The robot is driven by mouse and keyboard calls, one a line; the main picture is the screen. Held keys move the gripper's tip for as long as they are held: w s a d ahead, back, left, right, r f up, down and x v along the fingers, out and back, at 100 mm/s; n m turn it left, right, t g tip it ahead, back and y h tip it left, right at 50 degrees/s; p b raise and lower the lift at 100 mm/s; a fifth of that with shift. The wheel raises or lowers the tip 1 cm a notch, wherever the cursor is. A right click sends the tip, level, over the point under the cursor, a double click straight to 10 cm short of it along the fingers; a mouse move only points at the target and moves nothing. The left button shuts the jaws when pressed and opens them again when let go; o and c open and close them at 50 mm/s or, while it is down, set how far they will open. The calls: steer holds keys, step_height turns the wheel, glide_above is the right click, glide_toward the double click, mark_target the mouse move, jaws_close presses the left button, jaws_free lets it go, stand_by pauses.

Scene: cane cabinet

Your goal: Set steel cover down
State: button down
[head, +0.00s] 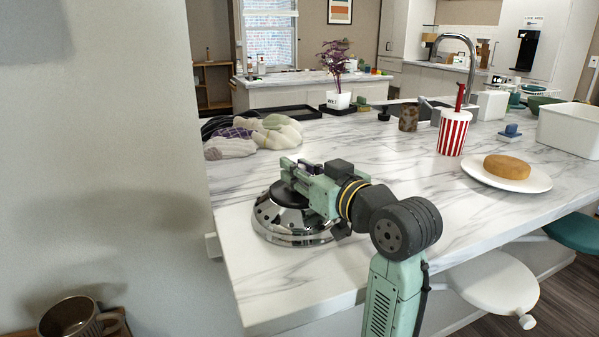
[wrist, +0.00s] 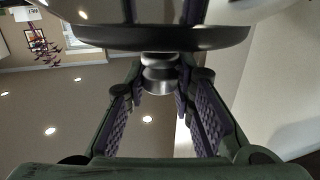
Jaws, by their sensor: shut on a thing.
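The steel cover (head: 285,222) is a shiny domed lid with a dark top, at the near left of the marble counter (head: 400,170) in the head view. It looks upright, with its lower rim at or very near the counter top; I cannot tell whether it touches. My gripper (head: 300,174) is over the top of the cover, shut on its knob. In the wrist view the metal knob sits between the padded fingers of my gripper (wrist: 163,88), and the cover (wrist: 165,38) fills the top edge. My gripper hides part of the cover's top.
Cloths (head: 250,136) lie behind the cover. A striped cup (head: 453,133) and a plate (head: 535,180) with a round bread (head: 507,166) stand to the right. A white bin (head: 570,130) is at far right. The counter's near edge is close; bare marble lies right of the cover.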

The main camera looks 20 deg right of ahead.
steer(key=shift+f, duration=0.2)
steer(key=c, duration=1.4)
jaws_free()
steer(key=shift+o, duration=0.2)
steer(key=shift+r, duration=0.25)
steer(key=b+v, duration=0.2)
steer(key=v, duration=1)
